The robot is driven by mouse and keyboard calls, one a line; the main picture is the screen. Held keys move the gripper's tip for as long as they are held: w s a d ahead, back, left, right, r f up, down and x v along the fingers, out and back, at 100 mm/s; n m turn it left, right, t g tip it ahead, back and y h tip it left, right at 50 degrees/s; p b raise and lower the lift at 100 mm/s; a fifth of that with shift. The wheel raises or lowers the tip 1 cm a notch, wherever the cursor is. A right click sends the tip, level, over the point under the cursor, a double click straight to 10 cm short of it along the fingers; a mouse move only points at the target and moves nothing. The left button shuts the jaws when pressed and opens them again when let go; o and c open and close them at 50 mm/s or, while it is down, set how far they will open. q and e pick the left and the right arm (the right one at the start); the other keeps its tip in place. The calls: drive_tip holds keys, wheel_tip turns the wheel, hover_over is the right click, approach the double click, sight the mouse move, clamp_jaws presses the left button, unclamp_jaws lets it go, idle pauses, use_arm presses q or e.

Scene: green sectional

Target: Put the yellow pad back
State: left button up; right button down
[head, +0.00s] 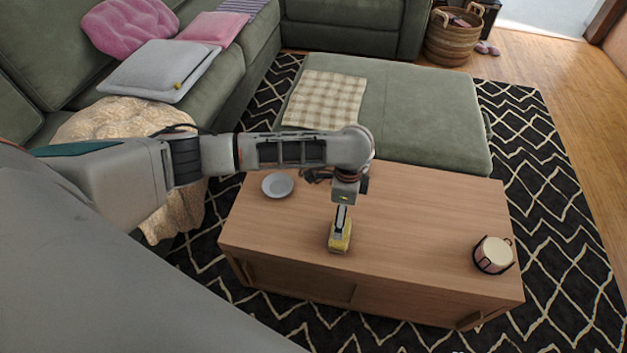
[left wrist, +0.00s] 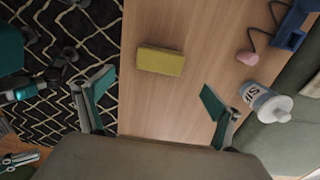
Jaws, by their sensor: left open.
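The yellow pad (head: 340,243) lies on the wooden coffee table (head: 430,215), near its front edge left of centre. In the left wrist view the yellow pad (left wrist: 160,60) is a flat block lying on bare wood, ahead of and between the spread fingers. My left gripper (head: 341,222) points down just over the pad and covers part of it. In the left wrist view my left gripper (left wrist: 157,97) is open, its teal finger pads apart with nothing between them. I cannot tell whether the fingertips touch the pad.
The left wrist view shows a white bottle (left wrist: 266,101), a pink item (left wrist: 247,57) and a blue object (left wrist: 293,28).

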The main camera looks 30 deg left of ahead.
use_arm(q)
drive_tip(key=s+d+f+n+t+h, duration=0.2)
drive_tip(key=s+d+f+h, duration=0.1)
drive_tip(key=s+d, duration=0.4)
drive_tip(key=s+d+f+n+t+h, duration=0.25)
drive_tip(key=s+d, duration=0.25)
drive_tip(key=d, duration=0.3)
drive_tip(key=s+a+r+n+t+y, duration=0.1)
drive_tip(key=s+a+r+n+t, duration=0.1)
drive_tip(key=s+a, duration=0.3)
drive_tip(key=s+a+r+n+t+y, duration=0.2)
drive_tip(key=s+a+n+t, duration=0.1)
drive_tip(key=a, duration=1.1)
drive_tip(key=shift+s+a+t, duration=0.25)
drive_tip(key=shift+s+t, duration=0.3)
drive_tip(key=shift+s, duration=0.4)
drive_tip(key=shift+r+n, duration=0.1)
drive_tip(key=shift+n, duration=0.15)
